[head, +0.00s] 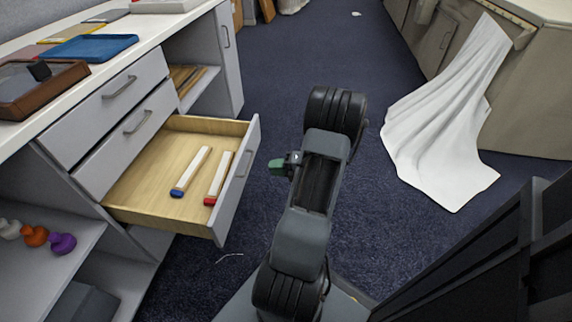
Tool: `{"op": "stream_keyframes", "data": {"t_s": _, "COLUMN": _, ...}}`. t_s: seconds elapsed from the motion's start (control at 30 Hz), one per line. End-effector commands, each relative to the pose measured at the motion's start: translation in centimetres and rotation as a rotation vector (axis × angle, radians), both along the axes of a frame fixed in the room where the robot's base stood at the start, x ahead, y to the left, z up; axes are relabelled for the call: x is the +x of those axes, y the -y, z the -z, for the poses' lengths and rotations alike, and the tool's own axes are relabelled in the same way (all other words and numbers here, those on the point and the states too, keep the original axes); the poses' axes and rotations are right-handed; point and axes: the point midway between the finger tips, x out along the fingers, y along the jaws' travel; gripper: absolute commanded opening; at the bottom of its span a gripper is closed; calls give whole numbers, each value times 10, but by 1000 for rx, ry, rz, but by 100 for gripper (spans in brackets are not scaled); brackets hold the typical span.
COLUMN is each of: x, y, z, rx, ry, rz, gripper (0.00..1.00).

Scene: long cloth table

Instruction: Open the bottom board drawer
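The bottom drawer (241,182) of the white cabinet is pulled well out, its wooden inside showing. Two white sticks lie in it, one with a blue end (191,172) and one with a red end (218,178). The two drawers above it, the top one (108,105) and the middle one (127,139), are shut. My gripper (280,166) is just right of the open drawer's front, apart from it in the picture. A green part shows at its tip. It is small and seen from behind, so I cannot tell whether its fingers are open or shut.
On the countertop are a brown tray (38,95) and a blue tray (87,47). Orange (35,235) and purple (62,243) objects sit on a lower left shelf. A white cloth (440,125) hangs onto the floor at right. Blue carpet (275,60) is clear beyond my arm.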

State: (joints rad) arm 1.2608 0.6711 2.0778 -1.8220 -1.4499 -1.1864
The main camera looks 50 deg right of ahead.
Motion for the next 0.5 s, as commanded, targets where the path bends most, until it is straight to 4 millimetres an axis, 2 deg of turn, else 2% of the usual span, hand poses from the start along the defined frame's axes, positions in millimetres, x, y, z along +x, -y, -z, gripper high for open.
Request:
{"op": "stream_keyframes", "data": {"t_s": 0.2, "x": -23, "y": 13, "z": -6, "rx": 1, "ry": 0, "rz": 2, "gripper": 19}}
{"op": "stream_keyframes", "data": {"t_s": 0.5, "x": -31, "y": 17, "z": -7, "rx": 0, "ry": 0, "rz": 0, "gripper": 19}}
